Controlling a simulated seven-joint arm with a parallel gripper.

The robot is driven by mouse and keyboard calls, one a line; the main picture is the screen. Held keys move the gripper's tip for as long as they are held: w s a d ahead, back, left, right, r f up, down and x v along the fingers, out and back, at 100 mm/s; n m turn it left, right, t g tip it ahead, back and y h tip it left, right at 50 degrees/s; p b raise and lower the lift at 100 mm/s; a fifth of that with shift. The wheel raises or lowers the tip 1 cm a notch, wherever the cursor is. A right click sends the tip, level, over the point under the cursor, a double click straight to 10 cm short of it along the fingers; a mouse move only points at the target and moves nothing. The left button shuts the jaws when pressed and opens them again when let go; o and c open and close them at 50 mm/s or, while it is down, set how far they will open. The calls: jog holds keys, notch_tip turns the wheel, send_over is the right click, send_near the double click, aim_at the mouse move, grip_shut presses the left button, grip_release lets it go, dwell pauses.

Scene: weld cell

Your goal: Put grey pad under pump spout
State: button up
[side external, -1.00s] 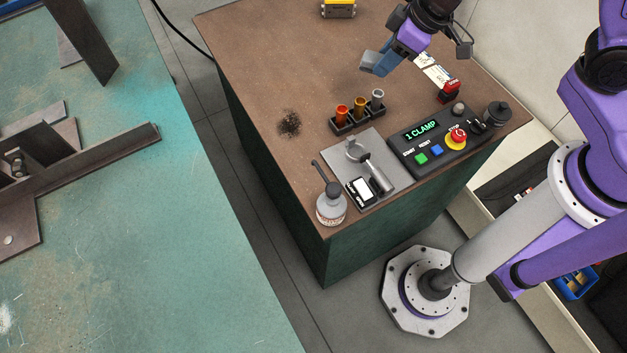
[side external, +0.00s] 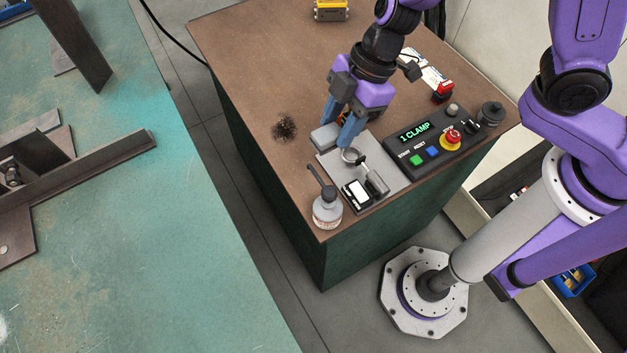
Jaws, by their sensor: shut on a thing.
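The grey pad (side external: 324,136) is a small light-grey block. My gripper (side external: 340,135) points down and is shut on it, its blue fingers at the pad's right side, by the far left corner of a grey plate. Whether the pad touches the bench top cannot be told. The pump bottle (side external: 327,212) stands upright at the bench's near left corner, with a clear body and a dark pump head. Its spout (side external: 314,170) points away, toward the upper left. The pad is beyond the spout, apart from it.
The grey plate (side external: 392,168) carries a metal ring-ended tool and a small black device (side external: 357,194). A control box (side external: 432,140) reading "1 CLAMP" is to the right. My gripper mostly hides a vial rack. Dark grit (side external: 284,128) lies left; the brown bench top (side external: 255,75) beyond is clear.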

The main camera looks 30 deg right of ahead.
notch_tip(320, 180, down, 13)
jog(key=shift+f, duration=0.1)
jog(key=a, duration=0.3)
jog(key=shift+a+f, duration=0.1)
jog(key=shift+a, duration=0.05)
jog(key=shift+a+f, duration=0.2)
jog(key=shift+a, duration=0.15)
jog(key=shift+f, duration=0.4)
jog(key=shift+f, duration=0.1)
jog(key=o, duration=0.8)
jog(key=shift+v, duration=6.1)
